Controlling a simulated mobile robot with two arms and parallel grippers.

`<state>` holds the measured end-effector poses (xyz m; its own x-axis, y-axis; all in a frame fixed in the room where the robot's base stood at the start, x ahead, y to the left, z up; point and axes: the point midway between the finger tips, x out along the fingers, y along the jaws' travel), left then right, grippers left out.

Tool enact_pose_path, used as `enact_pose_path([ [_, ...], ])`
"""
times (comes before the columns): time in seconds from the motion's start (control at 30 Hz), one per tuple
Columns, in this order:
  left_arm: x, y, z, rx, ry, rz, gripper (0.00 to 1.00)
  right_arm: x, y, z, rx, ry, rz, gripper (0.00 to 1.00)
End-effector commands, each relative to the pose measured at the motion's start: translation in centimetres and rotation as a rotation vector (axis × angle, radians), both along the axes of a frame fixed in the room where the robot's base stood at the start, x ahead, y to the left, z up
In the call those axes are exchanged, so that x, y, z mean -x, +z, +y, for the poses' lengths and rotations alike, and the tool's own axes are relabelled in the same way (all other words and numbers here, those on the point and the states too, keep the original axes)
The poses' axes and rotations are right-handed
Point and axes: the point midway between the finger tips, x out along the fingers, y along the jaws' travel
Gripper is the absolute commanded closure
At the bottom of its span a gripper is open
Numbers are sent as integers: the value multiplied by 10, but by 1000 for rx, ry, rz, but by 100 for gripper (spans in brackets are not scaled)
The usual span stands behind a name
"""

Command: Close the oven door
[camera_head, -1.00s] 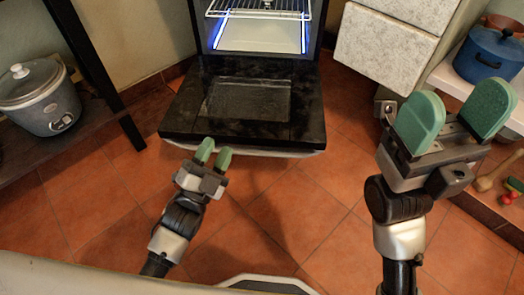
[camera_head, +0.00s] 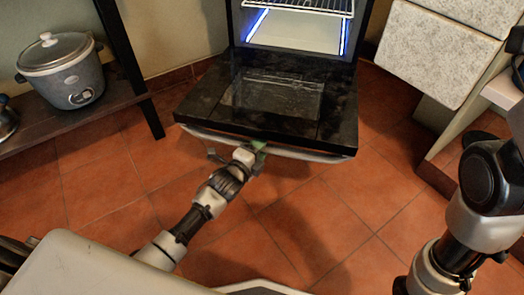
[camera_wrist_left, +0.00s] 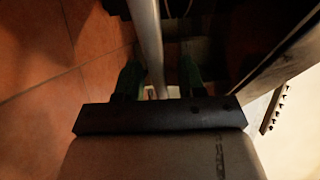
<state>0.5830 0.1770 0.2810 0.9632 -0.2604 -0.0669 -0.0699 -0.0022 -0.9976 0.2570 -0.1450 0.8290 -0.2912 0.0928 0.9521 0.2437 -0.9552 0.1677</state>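The oven (camera_head: 295,60) stands at the back with its black door (camera_head: 265,98) folded down flat and its lit inside showing a wire rack. The door's pale handle bar (camera_head: 305,155) runs along the door's front edge. My left gripper (camera_head: 256,150) is at that edge, partly under the door. In the left wrist view, the handle bar (camera_wrist_left: 150,45) runs between the green fingers of the left gripper (camera_wrist_left: 160,80), which stand apart with a gap beside the bar.
A slow cooker (camera_head: 62,70) sits on a dark shelf (camera_head: 75,118) at the left. Pale stone-fronted drawers (camera_head: 435,50) stand right of the oven. The tiled floor (camera_head: 345,210) in front of the oven is clear except for my arms.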

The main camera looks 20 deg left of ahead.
Motion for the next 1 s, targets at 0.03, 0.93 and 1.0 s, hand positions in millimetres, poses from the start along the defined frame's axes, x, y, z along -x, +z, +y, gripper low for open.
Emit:
enact_pose_path([
  [0.03,-6,-2,-1,1,0,-2,61,3,-2,0,0,0,-13,32],
  [0.93,-13,0,-3,2,0,1,100,7,3,1,2,-1,-27,32],
  [1.0,-13,1,-3,2,0,1,100,7,4,1,2,-1,-27,32],
])
